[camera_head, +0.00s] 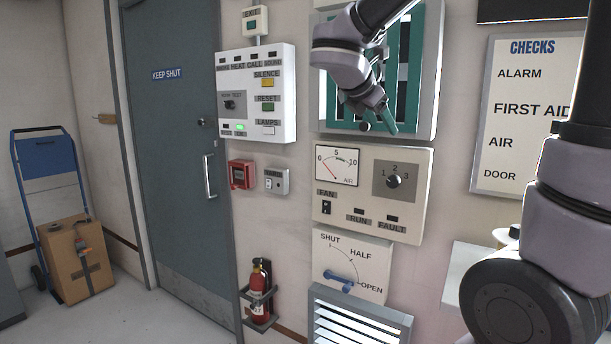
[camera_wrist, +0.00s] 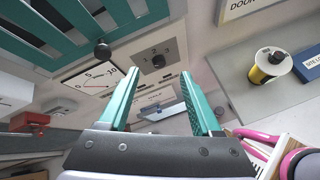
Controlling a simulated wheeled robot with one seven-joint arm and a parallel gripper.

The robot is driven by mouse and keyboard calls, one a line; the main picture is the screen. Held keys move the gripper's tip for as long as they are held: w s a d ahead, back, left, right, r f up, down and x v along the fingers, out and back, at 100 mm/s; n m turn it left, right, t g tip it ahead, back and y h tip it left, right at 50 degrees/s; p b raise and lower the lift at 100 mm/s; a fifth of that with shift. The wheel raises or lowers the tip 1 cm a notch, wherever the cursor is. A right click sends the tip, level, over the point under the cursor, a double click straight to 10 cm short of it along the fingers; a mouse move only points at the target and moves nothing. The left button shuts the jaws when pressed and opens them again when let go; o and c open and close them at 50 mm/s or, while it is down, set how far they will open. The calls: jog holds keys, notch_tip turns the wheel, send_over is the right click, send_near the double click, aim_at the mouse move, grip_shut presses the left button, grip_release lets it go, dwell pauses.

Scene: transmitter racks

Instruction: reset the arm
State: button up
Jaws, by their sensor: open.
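My gripper (camera_head: 385,119) hangs in front of the lower part of a teal slatted window panel, at the upper middle of the head view. In the wrist view my gripper (camera_wrist: 162,73) shows two teal fingers spread apart with nothing between them. The dark knob (camera_wrist: 102,50) of the slatted panel is beside the left finger, and I see no grip on it. My arm comes in from the right and bends over the top of the head view; part of it is out of frame.
The slatted panel (camera_head: 411,95) is behind my gripper. Below it are a fan panel (camera_head: 420,215) with a dial and a vent lever (camera_head: 339,281). A shelf (camera_wrist: 250,105) holds a yellow spool (camera_wrist: 268,68). A fire extinguisher (camera_head: 260,285) and a loaded hand truck (camera_head: 45,143) stand left.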

jog(key=s+d+f+m+y, duration=0.1)
jog(key=s+m+y, duration=0.3)
jog(key=m, duration=0.9)
jog(key=s+d+f+m+y, duration=0.1)
jog(key=s+m+y, duration=0.4)
jog(key=s+m, duration=0.6)
jog(key=f+m, duration=0.1)
jog(key=m, duration=0.2)
jog(key=shift+s+d+g+y, duration=0.25)
jog(key=shift+d+g+y, duration=0.05)
jog(key=shift+d+g, duration=0.1)
dwell(0.6)
